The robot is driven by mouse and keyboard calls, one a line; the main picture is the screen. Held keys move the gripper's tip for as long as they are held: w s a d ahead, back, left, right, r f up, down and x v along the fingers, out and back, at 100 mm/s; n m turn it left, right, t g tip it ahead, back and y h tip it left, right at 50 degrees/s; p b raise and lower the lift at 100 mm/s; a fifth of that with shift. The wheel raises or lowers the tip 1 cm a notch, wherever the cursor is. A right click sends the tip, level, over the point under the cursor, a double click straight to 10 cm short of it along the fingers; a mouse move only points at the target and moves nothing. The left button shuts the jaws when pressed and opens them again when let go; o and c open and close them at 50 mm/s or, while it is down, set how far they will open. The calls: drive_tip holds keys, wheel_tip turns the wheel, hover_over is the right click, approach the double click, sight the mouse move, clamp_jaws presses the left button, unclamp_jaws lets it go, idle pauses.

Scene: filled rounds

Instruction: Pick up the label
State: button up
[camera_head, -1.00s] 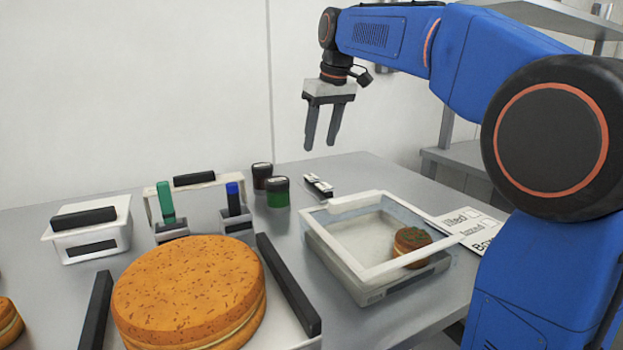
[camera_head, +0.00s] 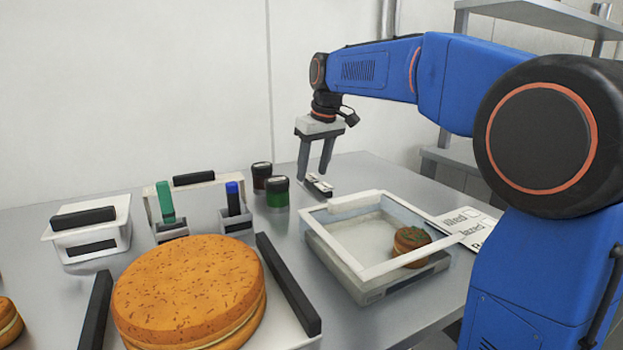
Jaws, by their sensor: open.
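A small black-and-white piece (camera_head: 319,187), which looks like the label, lies on the metal table behind the white-framed tray. Its print is too small to read. My gripper (camera_head: 313,176) points down with its two fingers apart and nothing seen held between them. The fingertips are right at the label in the picture, one toward its left end and one above its right part. I cannot tell whether they touch it.
Two dark-lidded jars (camera_head: 277,191) stand just left of the label. The white-framed tray (camera_head: 352,273) with a small round cake (camera_head: 411,246) is in front. A printed sheet (camera_head: 452,220) lies at right. A large orange cake (camera_head: 190,290) fills the front left.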

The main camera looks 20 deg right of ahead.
drive_tip(key=c, duration=0.8)
